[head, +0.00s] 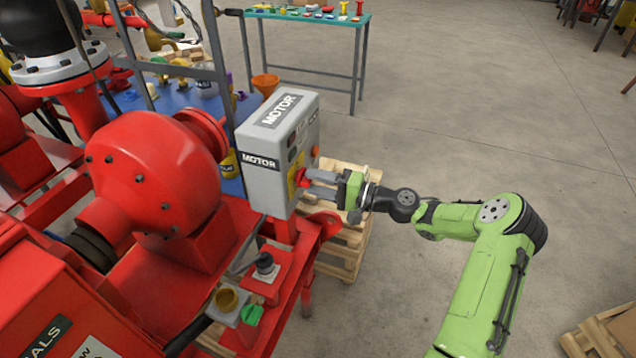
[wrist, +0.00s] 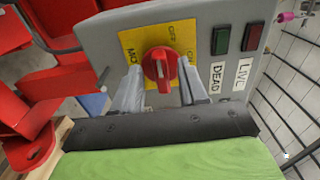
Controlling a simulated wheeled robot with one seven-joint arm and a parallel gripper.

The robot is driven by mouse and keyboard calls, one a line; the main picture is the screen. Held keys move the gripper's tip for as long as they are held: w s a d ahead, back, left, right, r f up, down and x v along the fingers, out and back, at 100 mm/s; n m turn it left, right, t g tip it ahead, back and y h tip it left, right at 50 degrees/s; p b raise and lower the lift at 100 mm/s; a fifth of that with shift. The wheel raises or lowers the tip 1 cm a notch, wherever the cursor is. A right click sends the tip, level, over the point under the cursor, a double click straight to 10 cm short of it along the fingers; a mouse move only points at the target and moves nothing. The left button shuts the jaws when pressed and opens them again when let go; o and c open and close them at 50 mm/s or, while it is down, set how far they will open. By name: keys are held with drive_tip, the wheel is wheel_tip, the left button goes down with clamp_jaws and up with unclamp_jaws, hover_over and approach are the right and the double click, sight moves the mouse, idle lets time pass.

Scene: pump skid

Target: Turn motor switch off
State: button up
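The motor switch is a red rotary knob (wrist: 160,66) on a yellow plate (wrist: 131,42) with partly legible lettering. The knob's pale mark points toward the bottom of the wrist view. In the head view the knob (head: 301,177) shows on the side of the grey MOTOR box (head: 262,183), partly hidden by my fingers. My gripper (head: 322,184) is at the box face. In the wrist view its two grey fingers (wrist: 160,84) stand open on either side of the knob, with narrow gaps, and do not appear to clamp it.
A green lamp (wrist: 220,41) above DEAD and a red lamp (wrist: 253,37) above LIVE sit beside the switch. A red pump (head: 155,170) stands left of the box. A wooden pallet (head: 345,240) lies below my gripper. Open floor lies to the right.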

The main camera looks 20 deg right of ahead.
drive_tip(key=p+v, duration=0.2)
drive_tip(key=v, duration=1.3)
drive_tip(key=shift+s+d, duration=0.25)
drive_tip(key=shift+d, duration=0.1)
drive_tip(key=s+a+r+n+g+h+p, duration=0.2)
drive_tip(key=s+a+r+n+g+h, duration=0.15)
drive_tip(key=a, duration=0.35)
drive_tip(key=s+a+r+n+g+h+p, duration=0.1)
drive_tip(key=s+a+r+n+g+h, duration=0.1)
drive_tip(key=a+g+h, duration=0.4)
drive_tip(key=s+r+t+h+p, duration=0.1)
drive_tip(key=s+r+t+h, duration=0.1)
drive_tip(key=s+r, duration=0.4)
drive_tip(key=s+r+n+t+h+p, duration=0.1)
drive_tip(key=s+r+t+h+p, duration=0.1)
drive_tip(key=s+r, duration=0.5)
drive_tip(key=s+h, duration=0.1)
drive_tip(key=s, duration=0.5)
drive_tip(key=shift+s+a+r, duration=0.15)
drive_tip(key=shift+s+r, duration=0.1)
drive_tip(key=shift+s, duration=0.1)
